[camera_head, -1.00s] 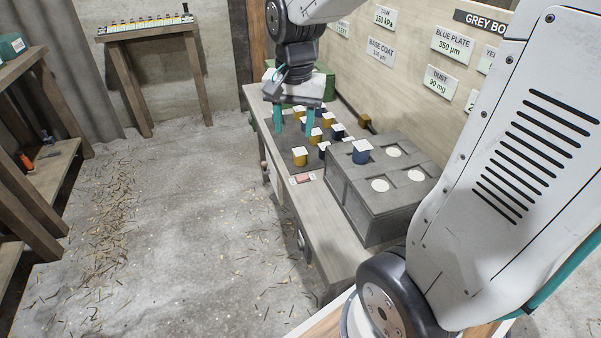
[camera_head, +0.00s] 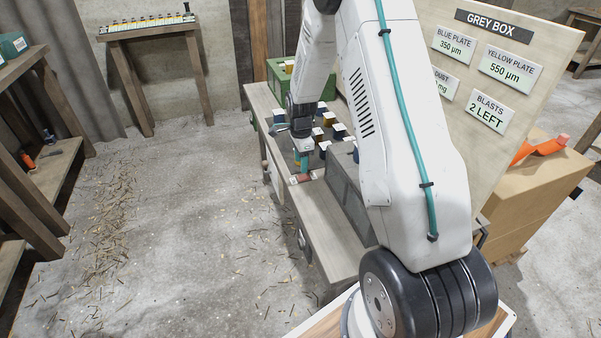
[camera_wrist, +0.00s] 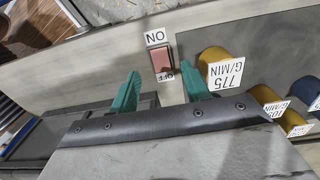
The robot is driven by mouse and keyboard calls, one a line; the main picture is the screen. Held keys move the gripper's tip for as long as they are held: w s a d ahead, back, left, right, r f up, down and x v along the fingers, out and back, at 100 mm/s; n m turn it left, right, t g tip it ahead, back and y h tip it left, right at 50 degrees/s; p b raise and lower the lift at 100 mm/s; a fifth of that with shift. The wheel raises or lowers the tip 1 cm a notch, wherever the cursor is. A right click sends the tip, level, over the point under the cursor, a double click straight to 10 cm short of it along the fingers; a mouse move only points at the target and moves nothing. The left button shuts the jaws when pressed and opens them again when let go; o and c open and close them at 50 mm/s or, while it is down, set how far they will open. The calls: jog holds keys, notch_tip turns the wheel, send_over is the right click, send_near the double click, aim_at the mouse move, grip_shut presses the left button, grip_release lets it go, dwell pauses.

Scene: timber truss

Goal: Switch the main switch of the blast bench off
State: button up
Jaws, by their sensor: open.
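The main switch is a red rocker (camera_wrist: 161,60) on the front ledge of the blast bench (camera_head: 333,232). In the wrist view its ON label is at the top and its OFF label at the bottom, both upside down. I cannot tell which way the rocker is tipped. My gripper (camera_wrist: 159,72) is open and empty, its teal fingers on either side of the switch in that view. In the head view my gripper (camera_head: 303,166) points down just over the switch (camera_head: 299,179). I cannot tell whether it touches.
Yellow pots (camera_wrist: 226,68) and blue pots (camera_wrist: 305,90) with labels stand close to the right of the switch in the wrist view. A grey box (camera_head: 347,200) on the bench is partly hidden by my arm. A green box (camera_head: 318,82) stands at the bench's far end.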

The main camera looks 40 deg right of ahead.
aim_at(301, 177)
notch_tip(301, 177, down, 5)
jog(key=shift+f, duration=0.15)
jog(key=c, duration=1)
